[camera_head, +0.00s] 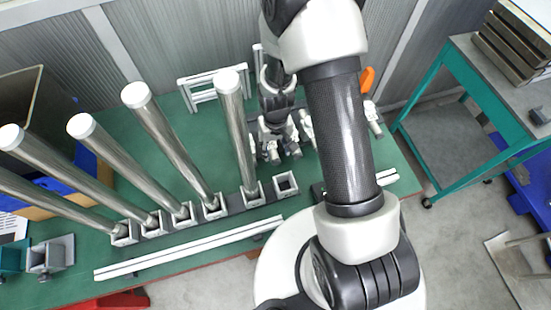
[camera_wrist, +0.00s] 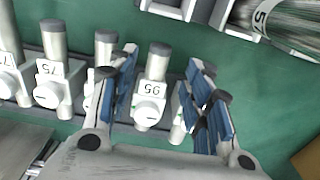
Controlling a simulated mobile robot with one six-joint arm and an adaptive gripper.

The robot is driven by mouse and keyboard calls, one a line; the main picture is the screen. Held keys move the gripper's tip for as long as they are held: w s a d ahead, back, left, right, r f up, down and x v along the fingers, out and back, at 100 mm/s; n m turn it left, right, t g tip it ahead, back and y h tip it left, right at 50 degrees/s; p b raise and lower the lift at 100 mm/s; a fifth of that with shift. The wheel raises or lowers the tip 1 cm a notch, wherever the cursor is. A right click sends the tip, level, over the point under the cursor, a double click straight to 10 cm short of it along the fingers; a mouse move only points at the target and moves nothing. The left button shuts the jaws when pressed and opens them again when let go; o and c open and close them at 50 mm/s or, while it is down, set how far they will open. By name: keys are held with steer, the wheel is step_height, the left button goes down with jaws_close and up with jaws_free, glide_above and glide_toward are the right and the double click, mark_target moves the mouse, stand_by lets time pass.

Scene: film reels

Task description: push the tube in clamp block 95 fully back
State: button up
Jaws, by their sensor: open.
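In the wrist view, clamp block 95 (camera_wrist: 150,103) is a white block with a round knob on its face and a printed label. Its tube (camera_wrist: 158,57) is short, grey metal with a dark end, and stands out from the block. My gripper (camera_wrist: 165,62) is open, with blue-padded fingers on either side of this block and tube. Nothing is held between them; I cannot tell whether they touch. In the head view my gripper (camera_head: 277,140) is above the green table, partly hidden by my arm. I cannot pick out block 95 there.
In the wrist view, clamp block 75 (camera_wrist: 48,85) and other similar blocks stand in the row. In the head view, several long steel tubes (camera_head: 180,150) stand in sockets, beside one empty socket (camera_head: 286,183). A white rail (camera_head: 190,246) lies along the table's front.

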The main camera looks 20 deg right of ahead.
mark_target(276, 159)
step_height(276, 159, down, 7)
steer(key=shift+f+b, duration=0.1)
steer(key=shift+b, duration=0.65)
steer(key=shift+c, duration=0.5)
jaws_close()
